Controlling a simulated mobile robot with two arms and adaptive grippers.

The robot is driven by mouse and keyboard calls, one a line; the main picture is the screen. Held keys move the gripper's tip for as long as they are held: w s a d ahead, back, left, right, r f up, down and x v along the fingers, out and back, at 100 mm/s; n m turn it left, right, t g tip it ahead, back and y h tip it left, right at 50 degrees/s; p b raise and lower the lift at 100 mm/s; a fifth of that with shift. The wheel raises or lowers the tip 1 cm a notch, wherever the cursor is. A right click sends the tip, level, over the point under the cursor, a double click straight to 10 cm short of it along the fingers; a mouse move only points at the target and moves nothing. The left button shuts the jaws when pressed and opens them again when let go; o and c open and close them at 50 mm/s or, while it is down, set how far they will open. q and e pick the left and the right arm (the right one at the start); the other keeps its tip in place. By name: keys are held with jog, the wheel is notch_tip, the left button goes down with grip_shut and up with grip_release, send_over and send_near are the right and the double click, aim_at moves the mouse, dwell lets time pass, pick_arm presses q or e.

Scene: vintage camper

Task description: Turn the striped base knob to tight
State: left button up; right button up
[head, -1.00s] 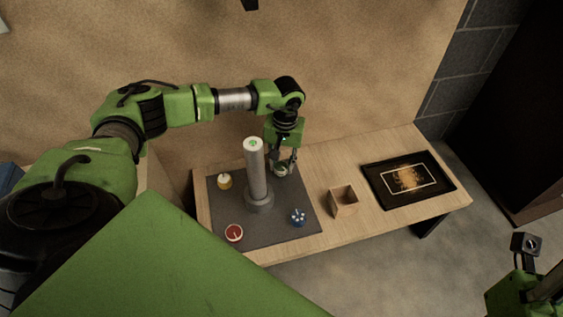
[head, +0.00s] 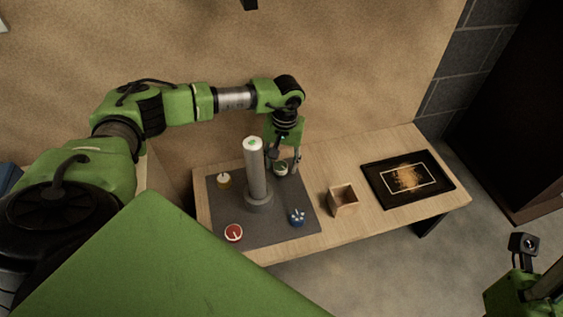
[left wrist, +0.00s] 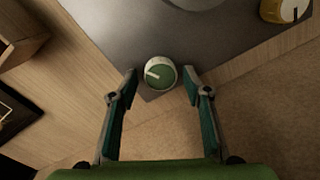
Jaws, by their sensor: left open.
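A green knob with a white rim and a white pointer line (left wrist: 160,73) sits near the corner of the dark grey mat; it also shows in the head view (head: 280,168). My left gripper (left wrist: 158,90) is open, with one finger on each side of this knob and visible gaps between; it also shows in the head view (head: 283,163). In the wrist view the pointer aims left and slightly up. A yellow knob (head: 224,181), a red knob (head: 233,232) and a blue knob with white marks (head: 298,217) stand on the mat. I cannot make out stripes on any knob.
A grey post (head: 257,175) with a green mark on top rises from the mat (head: 270,232), close to my left gripper. An open wooden box (head: 343,200) and a dark framed tray (head: 408,180) lie to the right. Part of my right arm shows at lower right.

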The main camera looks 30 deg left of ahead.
aim_at(283, 165)
pick_arm(q)
notch_tip(283, 165, up, 12)
jog(key=shift+d, duration=0.3)
jog(key=shift+w+f, duration=0.1)
